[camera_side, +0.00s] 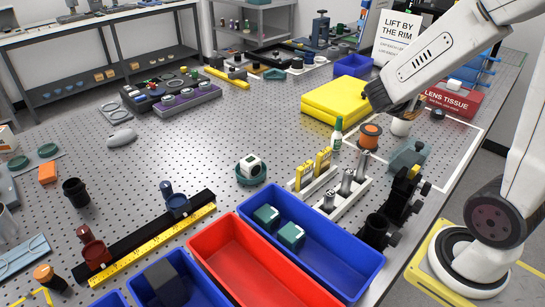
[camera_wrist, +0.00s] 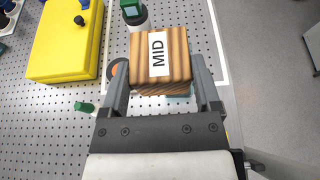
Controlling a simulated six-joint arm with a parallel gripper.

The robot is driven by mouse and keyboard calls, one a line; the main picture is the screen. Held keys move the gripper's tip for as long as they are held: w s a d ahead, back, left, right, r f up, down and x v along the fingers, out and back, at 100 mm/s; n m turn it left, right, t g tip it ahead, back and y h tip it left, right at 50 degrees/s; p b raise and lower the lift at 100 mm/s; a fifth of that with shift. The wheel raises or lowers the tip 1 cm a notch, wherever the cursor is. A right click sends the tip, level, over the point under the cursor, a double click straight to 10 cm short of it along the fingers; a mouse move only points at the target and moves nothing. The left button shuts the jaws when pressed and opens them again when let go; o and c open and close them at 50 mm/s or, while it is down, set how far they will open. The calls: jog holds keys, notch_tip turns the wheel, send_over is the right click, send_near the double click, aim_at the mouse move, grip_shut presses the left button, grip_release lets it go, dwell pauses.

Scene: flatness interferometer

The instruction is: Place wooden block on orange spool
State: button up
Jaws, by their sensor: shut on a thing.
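The wooden block, striped brown with a white label reading MID (camera_wrist: 160,55), is between the two grey fingers of my gripper (camera_wrist: 161,78) in the wrist view. The fingers are shut on its sides and the label faces the camera. The orange spool (camera_side: 370,135) stands upright on the perforated table in the side view, its top clear. In the wrist view the spool (camera_wrist: 115,70) shows only in part, just left of the block and behind the left finger. The block is held above the table, apart from the spool.
A yellow case (camera_side: 335,99) lies behind the spool. A green-capped bottle (camera_side: 337,133) stands to its left, and a teal block (camera_side: 409,154) to its right. A white rack (camera_side: 345,193) and blue bin (camera_side: 325,240) are in front.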

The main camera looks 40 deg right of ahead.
jog(key=w+d+f, duration=0.2)
jog(key=w, duration=0.1)
jog(key=w+d+f, duration=0.2)
jog(key=w+f, duration=0.1)
jog(key=w, duration=0.1)
jog(key=w+d+f, duration=0.2)
jog(key=w+f, duration=0.1)
jog(key=shift+w+d+f, duration=0.15)
jog(key=shift+w+d, duration=0.05)
jog(key=shift+d, duration=0.1)
jog(key=shift+w+d+f, duration=0.2)
jog(key=shift+w+f, duration=0.2)
jog(key=shift+f, duration=0.05)
jog(key=shift+f, duration=0.1)
jog(key=shift+w+d+f, duration=0.15)
jog(key=shift+w+f, duration=0.05)
jog(key=shift+f, duration=1.55)
jog(key=shift+f, duration=0.1)
jog(key=o, duration=1.1)
